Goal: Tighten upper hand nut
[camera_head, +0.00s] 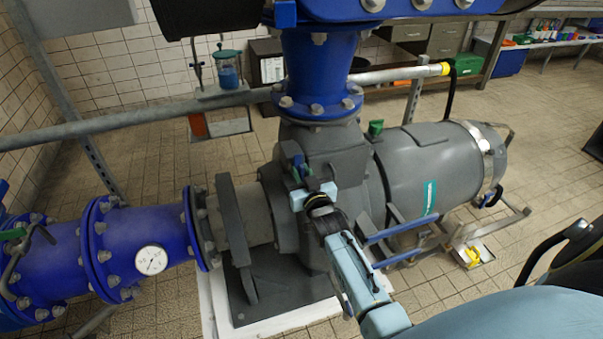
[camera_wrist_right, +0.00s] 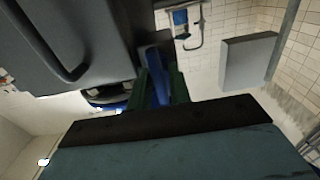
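My right gripper (camera_head: 303,180) is at the near side of the grey pump casing, its arm reaching in from the lower right. A small blue and green fitting (camera_head: 298,163), which looks like the upper hand nut, is right at its tip. In the right wrist view a blue piece (camera_wrist_right: 153,75) stands between dark green parts, beside a grey housing and just beyond the gripper's dark edge. I cannot tell which green parts belong to the nut, or whether the fingers touch or grip it. My left gripper is not in view.
A blue vertical pipe (camera_head: 318,70) rises above the casing. Blue flanged piping with a gauge (camera_head: 151,260) lies left. The grey motor (camera_head: 432,170) is right, with a green fitting (camera_head: 375,128) near its joint. A grey rail (camera_head: 150,113) runs behind. Tiled floor is open at right.

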